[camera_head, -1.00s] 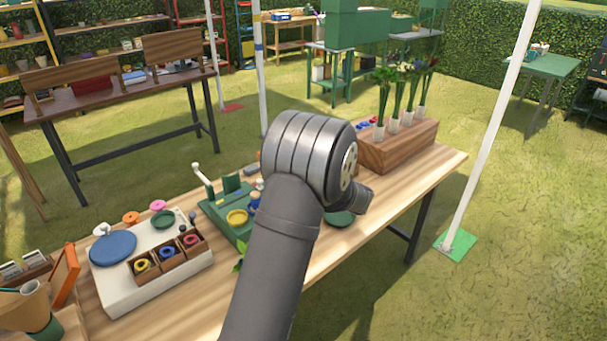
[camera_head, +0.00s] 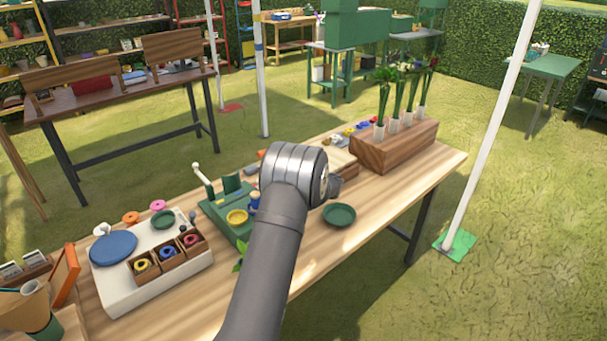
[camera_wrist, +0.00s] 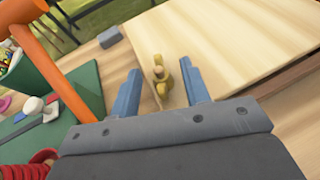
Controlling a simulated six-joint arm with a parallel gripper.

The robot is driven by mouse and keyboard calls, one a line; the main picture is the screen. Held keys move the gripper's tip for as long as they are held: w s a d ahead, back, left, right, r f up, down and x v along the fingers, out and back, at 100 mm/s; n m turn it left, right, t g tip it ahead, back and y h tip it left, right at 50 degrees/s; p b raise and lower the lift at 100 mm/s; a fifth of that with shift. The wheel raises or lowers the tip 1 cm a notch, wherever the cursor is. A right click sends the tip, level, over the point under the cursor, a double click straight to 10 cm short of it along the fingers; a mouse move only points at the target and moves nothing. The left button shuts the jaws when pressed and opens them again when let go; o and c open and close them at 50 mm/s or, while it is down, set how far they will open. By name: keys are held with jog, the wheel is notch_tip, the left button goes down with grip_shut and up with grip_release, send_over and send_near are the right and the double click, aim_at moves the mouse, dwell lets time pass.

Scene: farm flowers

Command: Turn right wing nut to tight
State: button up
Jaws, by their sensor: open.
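In the wrist view a small brass-coloured wing nut (camera_wrist: 159,74) stands at the edge of a pale wooden board (camera_wrist: 235,45). My gripper (camera_wrist: 162,84) is open, with its two blue fingers on either side of the wing nut and a gap showing on each side. The wing nut's wings look roughly in line with the fingers' length. In the head view part of the pale board (camera_head: 342,160) shows just right of my arm; the gripper's fingers and this wing nut are hidden behind the arm.
A green dish (camera_head: 339,215) lies to the right. A wooden block with flowers (camera_head: 395,146) stands at the table's far right end.

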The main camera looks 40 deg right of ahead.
grip_shut()
jog(key=shift+w+a+r+m+h, duration=0.1)
jog(key=shift+w+m+h, duration=0.05)
jog(key=shift+m+h, duration=0.4)
jog(key=shift+r+m+g+h, duration=0.15)
jog(key=shift+m+g+h, duration=0.55)
jog(key=shift+m+h, duration=0.3)
jog(key=shift+m+g+h, duration=0.6)
jog(key=shift+m+h, duration=0.15)
jog(key=shift+h, duration=0.1)
grip_release()
jog(key=shift+a, duration=0.1)
